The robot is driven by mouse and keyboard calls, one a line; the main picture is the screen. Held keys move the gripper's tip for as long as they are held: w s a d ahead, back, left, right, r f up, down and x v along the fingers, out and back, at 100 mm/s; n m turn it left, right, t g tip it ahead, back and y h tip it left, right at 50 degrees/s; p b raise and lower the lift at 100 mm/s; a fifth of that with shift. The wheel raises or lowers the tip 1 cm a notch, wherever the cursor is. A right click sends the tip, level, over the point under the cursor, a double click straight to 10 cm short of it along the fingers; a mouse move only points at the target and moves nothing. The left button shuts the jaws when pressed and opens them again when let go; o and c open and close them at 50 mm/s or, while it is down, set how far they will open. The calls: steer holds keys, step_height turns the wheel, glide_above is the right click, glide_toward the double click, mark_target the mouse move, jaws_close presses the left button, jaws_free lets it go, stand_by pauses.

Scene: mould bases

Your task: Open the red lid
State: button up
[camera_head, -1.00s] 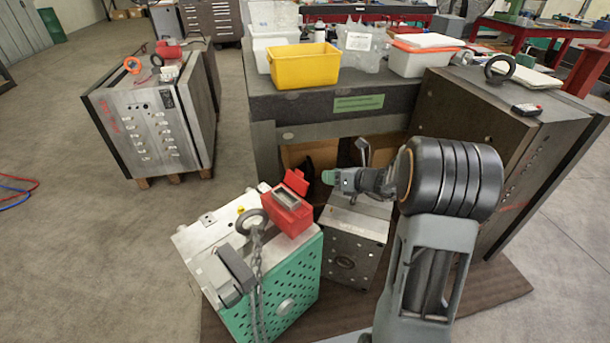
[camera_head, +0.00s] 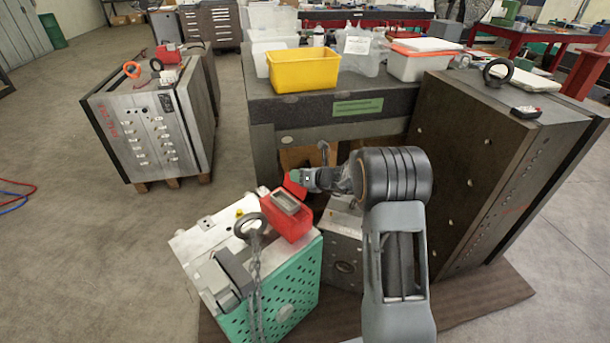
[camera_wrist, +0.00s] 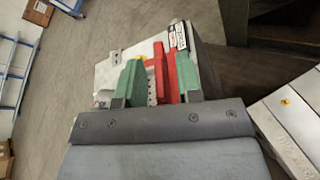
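A red box (camera_head: 287,222) with a grey top opening sits on the near mould base with the green perforated side. Its red lid (camera_head: 293,189) stands raised at the box's far edge, partly hidden by my gripper. My gripper (camera_head: 298,178) is right at the lid in the head view. In the wrist view, the green fingertips of my gripper (camera_wrist: 158,78) are spread apart, with a red upright part (camera_wrist: 160,70) between them. More red shows beside the right finger. I cannot tell whether a finger touches the lid.
The mould base (camera_head: 215,235) carries a lifting ring (camera_head: 249,226) with a hanging chain beside the red box. A dark bench (camera_head: 270,105) with a yellow bin (camera_head: 303,68) stands behind. A large dark mould block (camera_head: 475,150) stands at right.

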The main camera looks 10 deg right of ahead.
steer(key=shift+c, duration=0.4)
jaws_close()
